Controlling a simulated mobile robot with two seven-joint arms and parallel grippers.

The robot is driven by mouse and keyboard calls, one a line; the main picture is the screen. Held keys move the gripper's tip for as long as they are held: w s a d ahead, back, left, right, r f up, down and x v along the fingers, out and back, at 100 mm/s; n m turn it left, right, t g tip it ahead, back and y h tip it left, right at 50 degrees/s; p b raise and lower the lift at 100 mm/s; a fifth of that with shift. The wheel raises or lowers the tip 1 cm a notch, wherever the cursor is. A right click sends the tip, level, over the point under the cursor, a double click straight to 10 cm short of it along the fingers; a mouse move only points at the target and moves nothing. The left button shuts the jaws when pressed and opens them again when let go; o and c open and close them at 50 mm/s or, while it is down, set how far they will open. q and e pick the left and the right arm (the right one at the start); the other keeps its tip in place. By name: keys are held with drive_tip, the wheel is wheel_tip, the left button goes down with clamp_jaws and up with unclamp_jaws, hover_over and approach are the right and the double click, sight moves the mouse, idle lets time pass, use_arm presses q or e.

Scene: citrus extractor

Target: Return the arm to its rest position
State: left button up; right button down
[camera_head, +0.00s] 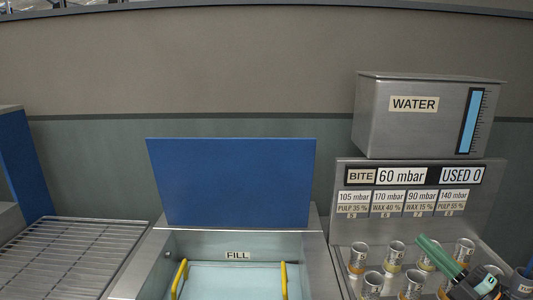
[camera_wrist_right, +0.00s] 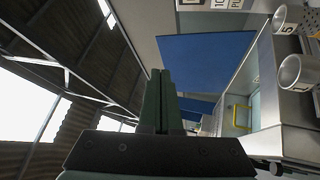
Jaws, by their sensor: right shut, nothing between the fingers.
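My right gripper (camera_head: 424,240) is at the lower right of the head view, with its green fingers pointing up and left, above the cups on the steel panel. In the right wrist view its two fingers (camera_wrist_right: 160,74) lie side by side, shut with nothing between them. My left gripper is in neither view.
Several metal cups (camera_head: 358,257) stand on the steel panel below and around my right gripper. A water tank (camera_head: 424,132) is above the bite display (camera_head: 412,175). The FILL basin (camera_head: 237,245) with yellow handles and a raised blue lid (camera_head: 232,183) is mid-view; a wire rack (camera_head: 70,255) is left.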

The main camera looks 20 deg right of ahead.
drive_tip(key=s+a+f+m+g+h+p, duration=0.1)
drive_tip(key=a+f+m+g+h, duration=0.2)
drive_tip(key=f, duration=0.4)
drive_tip(key=s+a+f+m+h, duration=0.1)
drive_tip(key=s+a+f+m, duration=0.1)
drive_tip(key=a+f+m, duration=0.35)
drive_tip(key=s+a+f+m+g+h+p, duration=0.15)
drive_tip(key=f+m, duration=0.35)
drive_tip(key=f, duration=0.5)
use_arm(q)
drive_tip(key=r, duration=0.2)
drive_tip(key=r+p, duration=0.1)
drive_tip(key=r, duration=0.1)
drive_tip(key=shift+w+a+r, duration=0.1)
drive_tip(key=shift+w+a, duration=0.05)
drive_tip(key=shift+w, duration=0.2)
use_arm(e)
drive_tip(key=s+a+f+m+g, duration=0.1)
drive_tip(key=s+a+f+g, duration=0.1)
drive_tip(key=a, duration=0.4)
drive_tip(key=s+a+f+m+g+y, duration=0.1)
drive_tip(key=s+a+f+m+g, duration=0.1)
drive_tip(key=s+a+f, duration=0.3)
drive_tip(key=s+a+f+m+g, duration=0.1)
drive_tip(key=s+a+f+g, duration=0.2)
drive_tip(key=a, duration=0.4)
drive_tip(key=shift+s+a+f+m, duration=0.25)
drive_tip(key=shift+s+f+m, duration=0.05)
drive_tip(key=shift+m, duration=0.05)
drive_tip(key=shift+y, duration=0.25)
